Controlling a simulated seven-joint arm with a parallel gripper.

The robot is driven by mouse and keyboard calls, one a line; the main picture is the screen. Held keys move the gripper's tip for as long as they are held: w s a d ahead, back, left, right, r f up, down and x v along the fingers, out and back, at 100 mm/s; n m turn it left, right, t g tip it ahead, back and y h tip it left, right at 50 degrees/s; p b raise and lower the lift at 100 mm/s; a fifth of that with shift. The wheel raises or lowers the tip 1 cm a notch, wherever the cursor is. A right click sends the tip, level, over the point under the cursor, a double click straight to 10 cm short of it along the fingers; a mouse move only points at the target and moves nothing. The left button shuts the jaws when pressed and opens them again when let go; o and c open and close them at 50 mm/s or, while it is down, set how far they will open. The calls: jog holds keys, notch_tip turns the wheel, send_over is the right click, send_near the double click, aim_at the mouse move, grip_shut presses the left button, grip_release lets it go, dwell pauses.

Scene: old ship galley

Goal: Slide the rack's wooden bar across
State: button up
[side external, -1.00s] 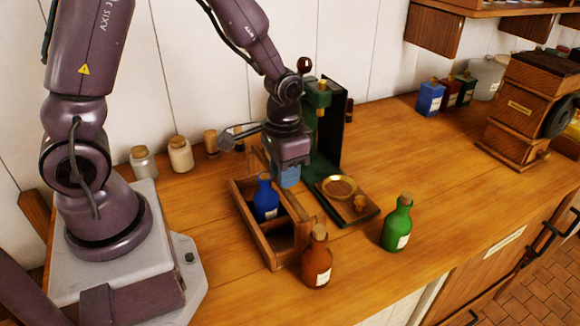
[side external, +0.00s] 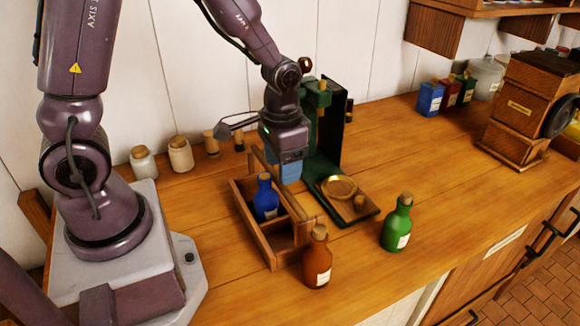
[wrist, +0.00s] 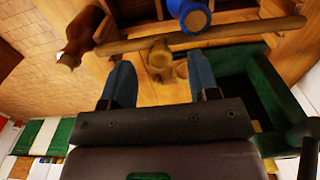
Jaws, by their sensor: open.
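The wooden rack (side external: 247,228) stands on the counter in the side view, with a dark blue corked bottle (side external: 265,200) upright in one compartment. Its wooden bar (side external: 296,209) runs along the rack's right side. In the wrist view the bar (wrist: 215,36) crosses the top, just beyond my fingertips. My gripper (wrist: 160,72) is open, its two blue fingers apart with nothing gripped. In the side view my gripper (side external: 289,172) hangs by the bar's far part and partly hides it. Contact with the bar cannot be told.
A brown bottle (side external: 317,262) stands close to the rack's near end. A green bottle (side external: 397,226) stands further right. A green press-like stand (side external: 325,170) with a tray (side external: 349,210) is close right of my gripper. Jars (side external: 180,155) line the wall.

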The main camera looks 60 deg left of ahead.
jog(key=shift+r, duration=2.5)
jog(key=shift+s+f, duration=0.1)
jog(key=shift+s, duration=0.2)
jog(key=s+d+r+t, duration=0.2)
jog(key=s+r+t, duration=0.3)
jog(key=s+r, duration=0.5)
notch_tip(320, 180, up, 4)
jog(key=shift+t, duration=0.3)
